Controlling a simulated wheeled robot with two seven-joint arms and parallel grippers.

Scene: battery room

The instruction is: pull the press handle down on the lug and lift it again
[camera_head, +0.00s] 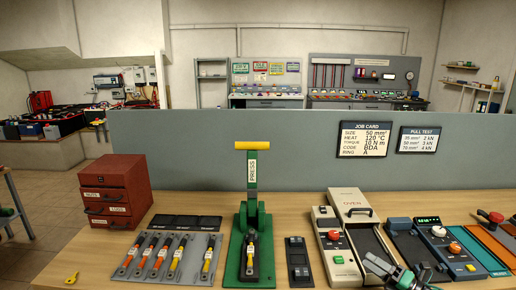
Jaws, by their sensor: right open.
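The green press (239,250) stands near the middle of the bench. Its lever, labelled PRESS, is upright, with a yellow crossbar handle (253,145) at the top. A lug (250,250) with a yellow sleeve lies in the dark holder at the front of the press base. The exact contact between press and lug is too small to tell. My right gripper (378,266) is at the bottom right, open, in front of the oven unit and well away from the press handle. My left gripper is not in view.
A red drawer box (117,187) and a grey rack (186,279) of several lugs stand left of the press. A dark slotted block (297,262) and the oven (349,205) stand to its right. A grey panel (200,150) rises behind. A yellow tag (71,278) lies front left.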

